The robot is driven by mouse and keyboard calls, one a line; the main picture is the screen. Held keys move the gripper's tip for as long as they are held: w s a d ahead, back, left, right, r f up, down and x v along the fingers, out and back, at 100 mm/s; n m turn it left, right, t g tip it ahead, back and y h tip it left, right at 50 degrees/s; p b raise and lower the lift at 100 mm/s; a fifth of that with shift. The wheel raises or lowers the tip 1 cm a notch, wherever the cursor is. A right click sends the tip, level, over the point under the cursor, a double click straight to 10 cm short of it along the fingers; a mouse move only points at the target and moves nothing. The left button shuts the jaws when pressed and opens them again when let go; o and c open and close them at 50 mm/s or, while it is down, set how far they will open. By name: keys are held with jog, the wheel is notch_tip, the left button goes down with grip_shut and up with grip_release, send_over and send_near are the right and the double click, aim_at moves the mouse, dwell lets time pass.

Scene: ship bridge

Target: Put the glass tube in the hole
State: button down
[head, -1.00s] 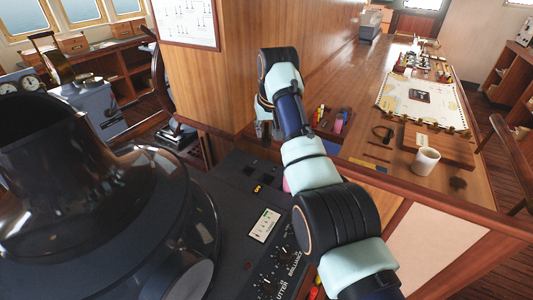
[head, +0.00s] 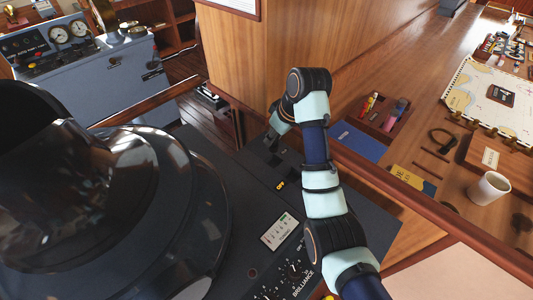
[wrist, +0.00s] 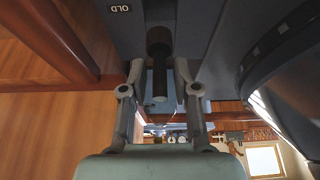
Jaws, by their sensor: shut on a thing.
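In the wrist view my gripper (wrist: 159,68) has its two grey fingers on either side of a dark slim cylinder, which seems to be the glass tube (wrist: 160,82). I cannot tell whether that end touches the panel. In the head view my gripper (head: 271,142) is low over the far end of the dark console, by the wooden pillar. The tube cannot be made out there.
The dark console top (head: 258,205) bears switches and a label plate (head: 279,231). A large black round housing (head: 90,200) stands at left. The wooden pillar (head: 262,60) rises close behind my gripper. A desk at right holds a pen tray (head: 383,118) and a white mug (head: 490,188).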

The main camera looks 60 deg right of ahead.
aim_at(277, 142)
jog(key=shift+a+f, duration=0.15)
jog(key=shift+f, duration=0.05)
notch_tip(277, 142, down, 4)
jog(key=shift+s+r+p, duration=0.1)
jog(key=shift+r+p, duration=0.15)
jog(key=shift+p, duration=0.25)
jog(key=shift+f+p, duration=0.4)
jog(key=shift+f, duration=1.65)
jog(key=shift+f, duration=0.15)
jog(key=c, duration=0.9)
grip_release()
jog(key=shift+o, duration=0.2)
jog(key=d+b+v, duration=0.1)
jog(key=v, duration=0.6)
jog(key=shift+a+r+b, duration=0.3)
jog(key=shift+a+r, duration=0.1)
jog(key=shift+a, duration=0.1)
